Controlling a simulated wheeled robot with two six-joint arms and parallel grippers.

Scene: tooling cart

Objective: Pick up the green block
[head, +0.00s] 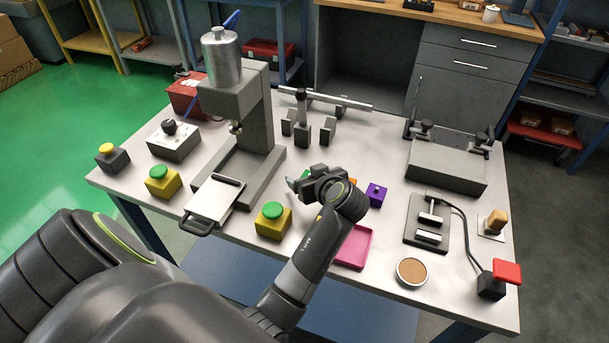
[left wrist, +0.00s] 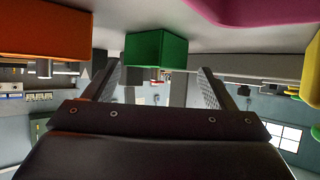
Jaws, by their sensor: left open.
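The green block (left wrist: 157,48) stands straight ahead of my left gripper (left wrist: 155,85) in the left wrist view, which shows the scene upside down. It lies between the lines of the two fingers, and a gap seems to remain between it and the fingertips. The left gripper is open and empty. In the head view the left gripper (head: 303,185) is low over the middle of the table, and only a sliver of the green block (head: 305,174) shows behind it. My right gripper is in neither view.
An orange block (left wrist: 45,35) is close beside the green one. A purple block (head: 376,195) and a pink tray (head: 354,247) lie near my left wrist. A yellow box with a green button (head: 273,220) and a grey press (head: 258,120) stand to the left.

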